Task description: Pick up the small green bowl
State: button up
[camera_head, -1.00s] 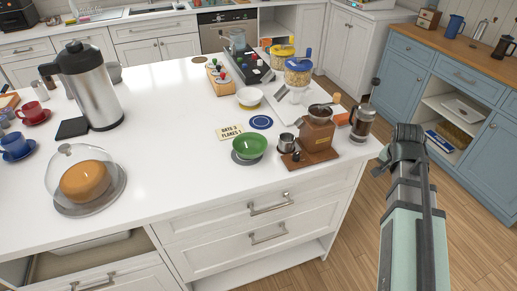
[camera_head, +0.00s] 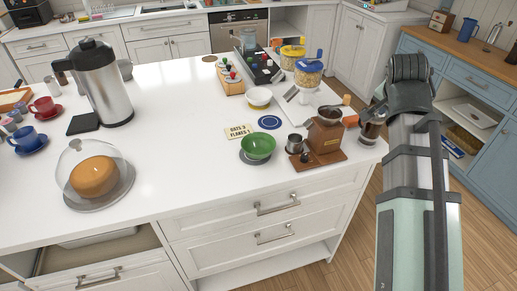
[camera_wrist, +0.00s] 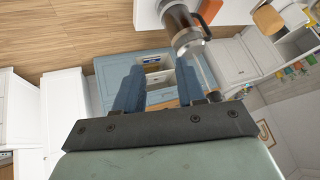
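My arm rises at the right of the head view, off the island's right edge and apart from the bowl. My gripper (camera_wrist: 160,80) shows in the wrist view with its two blue fingers spread apart and nothing between them. The bowl is not in the wrist view.
A coffee grinder (camera_head: 325,139) stands just right of the bowl, with a metal cup (camera_head: 295,143) between them. A French press (camera_head: 371,127) stands near the right edge, partly behind my arm. A glass-domed cake stand (camera_head: 94,178) is at left.

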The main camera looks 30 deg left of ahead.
jog(key=s+a+f+n+y, duration=0.1)
jog(key=s+a+f+n, duration=0.2)
jog(key=a, duration=0.6)
jog(key=s+a+f+n, duration=0.1)
jog(key=s+a+n, duration=0.3)
jog(key=a, duration=0.5)
jog(key=n+g+y, duration=0.1)
jog(key=n, duration=1)
send_near(245, 149)
jog(key=f, duration=0.3)
jog(key=shift+d, duration=0.3)
jog(key=shift+w+r+x, duration=0.15)
jog(key=shift+w+x, duration=0.05)
jog(key=shift+x, duration=0.85)
jog(key=shift+w+r+x, duration=0.1)
jog(key=shift+w+x, duration=0.15)
jog(key=shift+x, duration=0.85)
jog(key=shift+w+f, duration=0.25)
jog(key=shift+f, duration=0.25)
jog(key=shift+c, duration=0.2)
grip_shut()
